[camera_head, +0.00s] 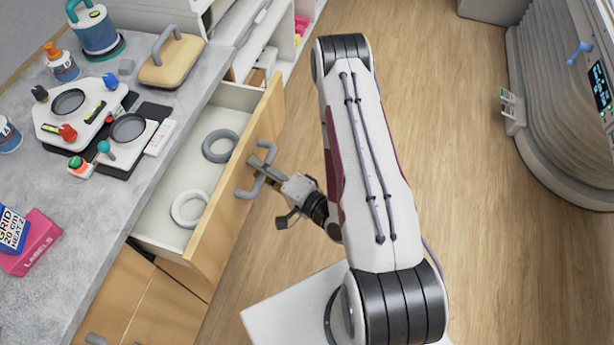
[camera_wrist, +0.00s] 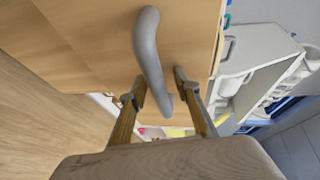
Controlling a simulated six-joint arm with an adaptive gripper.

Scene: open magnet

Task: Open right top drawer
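The drawer (camera_head: 221,222) under the grey counter is pulled out, its wooden front away from the counter. A grey ring (camera_head: 220,146) and a white ring (camera_head: 189,209) lie inside it. Its grey bar handle (camera_head: 246,193) is on the outer face and also shows in the wrist view (camera_wrist: 149,45). My gripper (camera_head: 264,168) is at the handle. In the wrist view my gripper (camera_wrist: 158,82) has its fingers apart, one on each side of the handle's lower part, with gaps visible. I cannot tell whether either finger touches it.
The counter (camera_head: 75,205) holds a tan-topped case (camera_head: 171,62), two small devices, containers and a pink labels box (camera_head: 35,243). Closed wooden fronts (camera_head: 165,312) are at the lower left. Open shelving stands beyond the drawer. The wooden floor (camera_head: 455,110) to the right is clear.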

